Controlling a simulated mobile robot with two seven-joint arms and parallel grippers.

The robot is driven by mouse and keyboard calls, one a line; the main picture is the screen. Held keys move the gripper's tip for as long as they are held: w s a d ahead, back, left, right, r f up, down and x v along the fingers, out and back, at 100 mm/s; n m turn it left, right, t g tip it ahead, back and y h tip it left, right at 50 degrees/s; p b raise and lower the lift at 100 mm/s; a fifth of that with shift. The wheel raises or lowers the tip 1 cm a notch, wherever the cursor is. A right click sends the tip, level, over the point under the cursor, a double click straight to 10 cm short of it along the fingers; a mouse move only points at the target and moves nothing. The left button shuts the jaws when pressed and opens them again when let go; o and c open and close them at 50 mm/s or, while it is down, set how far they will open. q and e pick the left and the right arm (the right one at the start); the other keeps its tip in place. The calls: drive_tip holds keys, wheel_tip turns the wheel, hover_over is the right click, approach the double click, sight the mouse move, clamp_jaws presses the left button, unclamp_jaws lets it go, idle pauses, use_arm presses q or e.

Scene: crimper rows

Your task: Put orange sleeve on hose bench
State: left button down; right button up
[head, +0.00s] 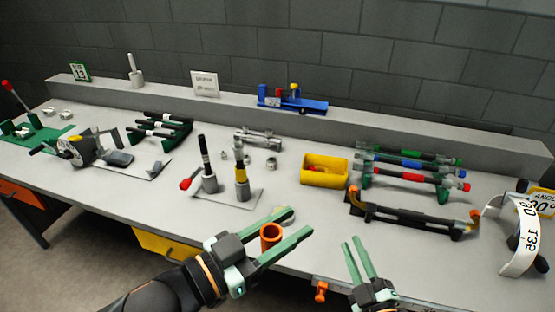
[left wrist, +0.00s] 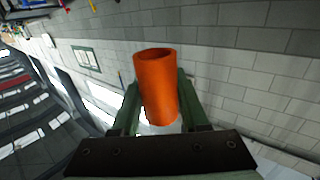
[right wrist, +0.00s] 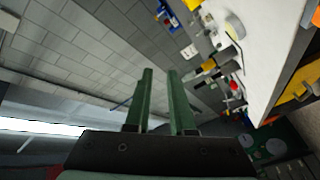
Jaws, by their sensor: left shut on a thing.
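The orange sleeve (head: 271,237) is an open tube. My left gripper (head: 287,240) is shut on it, above the table's front edge. The left wrist view shows the sleeve (left wrist: 157,88) between both fingers, its open end out past the fingertips. My right gripper (head: 357,257) is empty, its fingers slightly apart, near the front edge; the gap also shows in the right wrist view (right wrist: 160,85). A dark hose with orange ends lies on a low stand (head: 412,218) at right. Behind it, a rack holds green, blue and red hoses (head: 410,165). No label shows which is the hose bench.
A yellow bin (head: 324,171) stands left of the hose rack. A plate with two upright tools (head: 225,190) is at mid-table. A curved white gauge (head: 518,237) stands at far right. A small orange item (head: 321,291) sits at the front edge. A ledge runs along the back.

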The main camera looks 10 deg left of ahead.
drive_tip(key=a+r+n+g+y, duration=0.2)
drive_tip(key=a+r+n+y, duration=0.45)
drive_tip(key=r+n, duration=0.4)
drive_tip(key=a+r+n+g+y, duration=0.3)
drive_tip(key=a+r+n+y, duration=0.3)
drive_tip(key=r+n+y, duration=0.35)
drive_tip(key=s+a+r+n+g+h, duration=0.4)
drive_tip(key=n+g, duration=0.4)
drive_tip(key=n, duration=0.4)
drive_tip(key=s+a+r+n+g+h, duration=0.25)
drive_tip(key=s+n+g, duration=0.4)
drive_tip(key=n, duration=0.55)
drive_tip(key=s+a+r+n+g+h, duration=0.4)
drive_tip(key=n+g, duration=0.4)
drive_tip(key=n, duration=0.4)
drive_tip(key=n+t+h, duration=1)
drive_tip(key=n+h, duration=0.1)
drive_tip(key=h, duration=0.2)
hover_over(278, 226)
drive_tip(key=f, duration=0.2)
wheel_tip(278, 226, down, 10)
drive_tip(key=shift+f, duration=0.25)
clamp_jaws()
